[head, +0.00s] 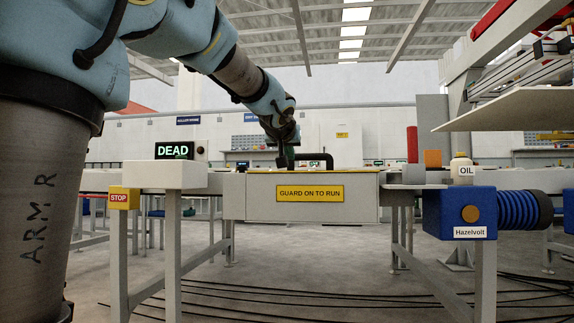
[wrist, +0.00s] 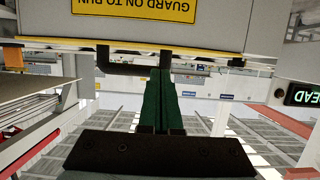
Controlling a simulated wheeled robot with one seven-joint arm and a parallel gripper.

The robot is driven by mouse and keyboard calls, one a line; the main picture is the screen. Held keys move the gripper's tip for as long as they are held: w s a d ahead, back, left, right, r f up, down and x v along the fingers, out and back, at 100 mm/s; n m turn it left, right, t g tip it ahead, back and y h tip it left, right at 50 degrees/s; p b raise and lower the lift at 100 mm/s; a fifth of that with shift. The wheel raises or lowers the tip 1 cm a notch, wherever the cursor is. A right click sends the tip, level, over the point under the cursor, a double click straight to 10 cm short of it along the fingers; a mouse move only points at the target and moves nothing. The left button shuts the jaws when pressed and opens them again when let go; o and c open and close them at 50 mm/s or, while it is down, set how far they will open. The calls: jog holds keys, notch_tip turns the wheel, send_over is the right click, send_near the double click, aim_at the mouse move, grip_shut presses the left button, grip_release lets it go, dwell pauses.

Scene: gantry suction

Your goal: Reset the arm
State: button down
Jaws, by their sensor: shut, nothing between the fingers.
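My arm (head: 238,72) reaches from the upper left of the head view toward the middle, with the wrist pointing down. My gripper (head: 284,160) is small and dark there, over the light box with the "GUARD ON TO RUN" label (head: 309,193). In the wrist view, which looks upside down, the green fingers of my gripper (wrist: 163,76) lie together with nothing between them. A black bent handle (head: 318,157) stands on the box beside the fingers. It also shows in the wrist view (wrist: 120,69), partly behind the fingertips. I cannot tell whether they touch.
A yellow stop box (head: 124,198) is at the left, near a "DEAD" sign (head: 174,151). Cables (head: 300,293) cross the floor.

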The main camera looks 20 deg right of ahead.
jog(key=s+a+f+n+g+y+p, duration=0.15)
jog(key=a+f+p, duration=0.25)
jog(key=a+f, duration=0.4)
jog(key=s+a+f+g+y+p, duration=0.3)
jog(key=a+f+p, duration=0.1)
jog(key=a+f, duration=0.45)
jog(key=s+a+f+n+g+y+p, duration=0.1)
jog(key=s+a+f+g+p, duration=0.3)
jog(key=s+a+f, duration=0.4)
jog(key=s+a+f+n+g+p, duration=0.25)
jog(key=s+a+p, duration=0.25)
jog(key=s, duration=0.5)
notch_tip(320, 180, up, 37)
jog(key=m+p, duration=0.1)
jog(key=p, duration=3.6)
jog(key=shift+w, duration=0.3)
